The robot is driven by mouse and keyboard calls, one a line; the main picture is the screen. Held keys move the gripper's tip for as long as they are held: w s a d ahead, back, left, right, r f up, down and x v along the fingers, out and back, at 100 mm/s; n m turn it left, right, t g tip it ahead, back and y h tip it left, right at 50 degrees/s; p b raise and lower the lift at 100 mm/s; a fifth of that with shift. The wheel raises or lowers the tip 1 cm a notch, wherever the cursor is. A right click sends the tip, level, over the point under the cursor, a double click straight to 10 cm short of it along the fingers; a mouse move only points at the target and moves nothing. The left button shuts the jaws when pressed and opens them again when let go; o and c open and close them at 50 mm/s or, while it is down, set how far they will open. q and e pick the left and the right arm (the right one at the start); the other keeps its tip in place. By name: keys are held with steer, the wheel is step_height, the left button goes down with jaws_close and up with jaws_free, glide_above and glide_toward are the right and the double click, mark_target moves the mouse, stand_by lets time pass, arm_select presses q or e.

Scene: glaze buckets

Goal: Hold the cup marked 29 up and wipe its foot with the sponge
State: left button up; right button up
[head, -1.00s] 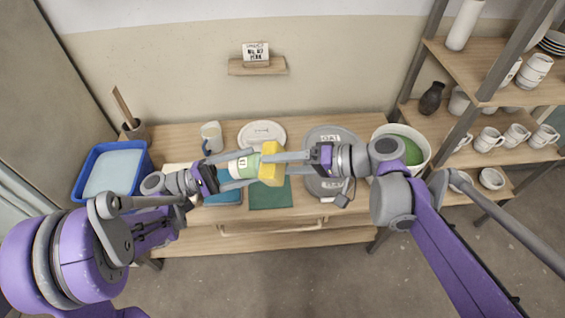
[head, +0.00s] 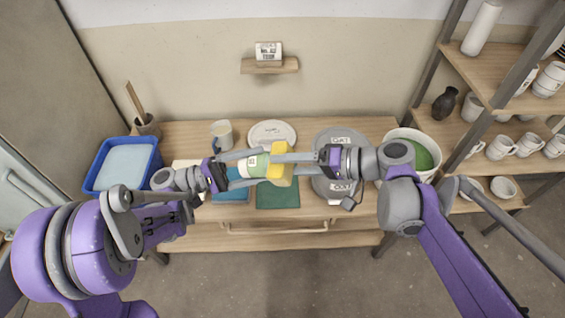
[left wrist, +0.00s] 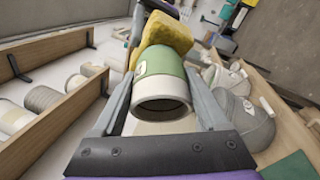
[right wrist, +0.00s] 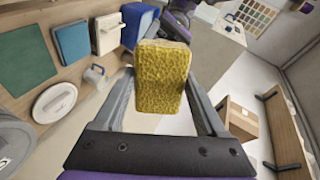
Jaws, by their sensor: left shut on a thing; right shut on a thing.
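The cup (head: 258,165) is white and green with a small label I cannot read. It is held on its side in the air, over the front of the table. My left gripper (head: 262,167) is shut around it, and in the left wrist view its open mouth (left wrist: 162,105) faces the camera. The yellow sponge (head: 281,164) is at the cup's far, foot end and appears to touch it. My right gripper (head: 277,167) is shut on the sponge. It fills the middle of the right wrist view (right wrist: 162,75). The cup's foot is hidden behind the sponge.
On the table are a blue tub (head: 155,166), a mug (head: 221,133), a white disc (head: 271,131), a dark green cloth (head: 278,196) and a grey lid (head: 350,190). A white bucket (head: 432,148) with green contents stands right. Shelves with cups (head: 502,147) stand further right.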

stand_by(0.4)
steer(key=shift+a+r, duration=0.25)
steer(key=shift+r, duration=0.7)
steer(key=shift+s+d+f, duration=0.1)
steer(key=shift+d+f, duration=0.2)
steer(key=shift+f, duration=0.65)
steer(key=shift+d+f, duration=0.3)
steer(key=shift+f, duration=0.6)
steer(key=shift+a+r, duration=0.2)
steer(key=shift+r, duration=0.25)
steer(key=shift+a+r, duration=0.2)
steer(key=shift+r, duration=0.25)
steer(key=shift+a+r, duration=0.2)
steer(key=shift+r, duration=0.75)
steer(key=shift+d+f, duration=0.35)
steer(key=shift+f, duration=0.6)
steer(key=shift+d+f, duration=0.3)
steer(key=shift+f, duration=0.6)
steer(key=shift+a+r, duration=0.25)
steer(key=shift+r, duration=0.25)
steer(key=shift+a+r, duration=0.2)
steer(key=shift+r, duration=0.25)
steer(key=shift+a+r, duration=0.2)
steer(key=shift+r, duration=0.75)
